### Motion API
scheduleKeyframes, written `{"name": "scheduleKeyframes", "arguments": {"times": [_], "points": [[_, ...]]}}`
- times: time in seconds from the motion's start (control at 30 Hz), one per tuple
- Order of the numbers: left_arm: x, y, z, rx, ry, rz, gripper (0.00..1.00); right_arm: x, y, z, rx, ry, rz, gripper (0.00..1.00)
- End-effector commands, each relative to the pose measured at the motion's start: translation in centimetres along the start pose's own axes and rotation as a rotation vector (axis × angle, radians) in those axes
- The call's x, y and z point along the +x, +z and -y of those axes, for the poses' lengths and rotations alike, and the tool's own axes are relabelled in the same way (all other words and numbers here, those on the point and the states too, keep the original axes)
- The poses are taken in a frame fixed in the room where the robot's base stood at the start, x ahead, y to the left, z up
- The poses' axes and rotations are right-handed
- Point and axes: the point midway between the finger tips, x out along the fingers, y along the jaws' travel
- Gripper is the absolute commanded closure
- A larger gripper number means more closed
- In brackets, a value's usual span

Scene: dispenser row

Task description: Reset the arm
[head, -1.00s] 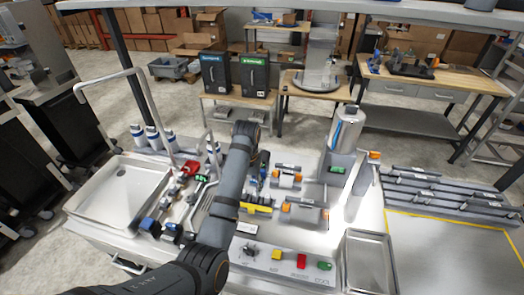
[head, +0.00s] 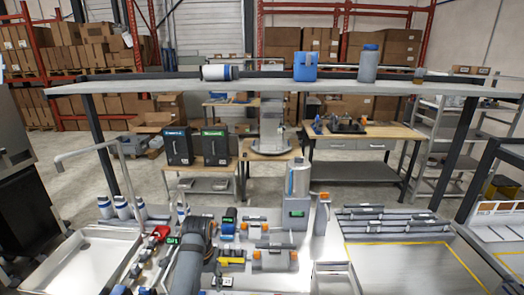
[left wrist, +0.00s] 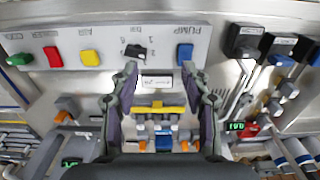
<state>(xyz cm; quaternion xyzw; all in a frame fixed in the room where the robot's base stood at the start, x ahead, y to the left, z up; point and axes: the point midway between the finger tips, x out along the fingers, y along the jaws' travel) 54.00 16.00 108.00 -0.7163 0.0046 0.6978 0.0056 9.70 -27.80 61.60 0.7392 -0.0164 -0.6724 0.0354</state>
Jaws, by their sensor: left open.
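My left arm (head: 196,240) rises from the bottom of the head view in front of the bench. Its gripper cannot be made out there. In the left wrist view my left gripper (left wrist: 160,72) is open, its two dark fingers spread with nothing between them. It hangs over a panel (left wrist: 150,32) with a black knob (left wrist: 135,51), a yellow button (left wrist: 89,57), a red button (left wrist: 53,57) and a blue control marked PUMP (left wrist: 184,52). A yellow part (left wrist: 158,110) shows beyond and between the fingers. My right gripper is not in view.
A metal sink (head: 60,272) lies left, with white bottles (head: 122,207) behind it. A silver cylinder (head: 298,180) stands on the bench. A raised shelf (head: 300,86) crosses above, carrying a blue container (head: 305,67). A yellow-outlined area (head: 410,265) at right is clear.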

Motion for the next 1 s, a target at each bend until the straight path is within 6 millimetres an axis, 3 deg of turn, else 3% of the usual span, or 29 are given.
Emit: {"name": "scheduleKeyframes", "arguments": {"times": [0.03, 0.17, 0.5, 0.67, 1.0], "points": [[0.7, 0.7, 0.5, -0.007, -0.003, -0.003, 0.53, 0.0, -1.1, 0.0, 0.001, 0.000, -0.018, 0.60], [2.3, 2.4, 1.7, -0.021, -0.008, -0.028, 0.53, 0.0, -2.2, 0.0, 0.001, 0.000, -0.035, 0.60], [5.9, 10.2, 5.9, -0.041, -0.050, -0.126, 0.53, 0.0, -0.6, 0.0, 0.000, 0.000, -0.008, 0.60], [6.1, 14.4, 7.2, -0.025, -0.073, -0.177, 0.53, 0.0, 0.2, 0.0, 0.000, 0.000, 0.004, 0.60], [4.0, 21.2, 7.9, 0.040, -0.092, -0.268, 0.53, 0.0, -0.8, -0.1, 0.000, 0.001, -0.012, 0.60]]}}
